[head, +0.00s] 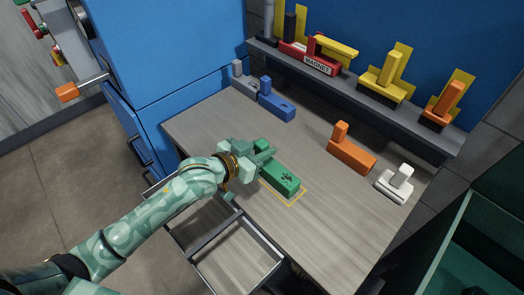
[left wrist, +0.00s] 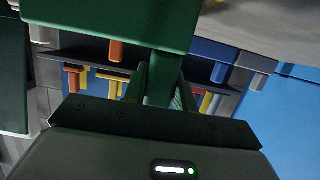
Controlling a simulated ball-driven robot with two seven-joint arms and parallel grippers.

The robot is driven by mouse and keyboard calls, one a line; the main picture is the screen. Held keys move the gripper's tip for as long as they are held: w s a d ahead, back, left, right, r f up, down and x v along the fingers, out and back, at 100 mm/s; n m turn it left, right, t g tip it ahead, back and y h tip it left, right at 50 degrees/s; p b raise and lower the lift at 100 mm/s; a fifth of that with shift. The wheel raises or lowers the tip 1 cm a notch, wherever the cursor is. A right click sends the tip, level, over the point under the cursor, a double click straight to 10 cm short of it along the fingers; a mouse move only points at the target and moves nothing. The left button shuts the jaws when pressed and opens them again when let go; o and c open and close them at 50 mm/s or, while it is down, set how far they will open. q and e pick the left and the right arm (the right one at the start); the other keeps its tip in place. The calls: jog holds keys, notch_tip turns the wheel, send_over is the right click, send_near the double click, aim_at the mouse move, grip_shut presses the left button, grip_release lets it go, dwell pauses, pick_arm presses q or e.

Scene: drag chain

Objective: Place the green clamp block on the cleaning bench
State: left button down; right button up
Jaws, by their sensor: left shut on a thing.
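The green clamp block (head: 281,180) is at the middle of the wooden bench (head: 335,215), over a yellow outlined square (head: 300,195). Whether it touches the bench or hangs just above it, I cannot tell. My left gripper (head: 262,152) is shut on the block's upright part, at its far left end. In the left wrist view the block (left wrist: 110,22) fills the top, and its upright part runs down between the fingers of the left gripper (left wrist: 160,85). My right gripper is not in view.
An orange block (head: 353,155) and a white block (head: 395,185) stand to the right. A blue block (head: 277,105) and a grey block (head: 243,80) stand at the back left. A shelf (head: 345,85) holds red, yellow and orange blocks. An open drawer (head: 237,262) juts out in front.

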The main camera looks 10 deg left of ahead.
pick_arm(q)
jog(key=shift+r, duration=0.1)
jog(key=c, duration=1.1)
grip_release()
jog(key=shift+p+v, duration=1.7)
jog(key=shift+v, duration=4.3)
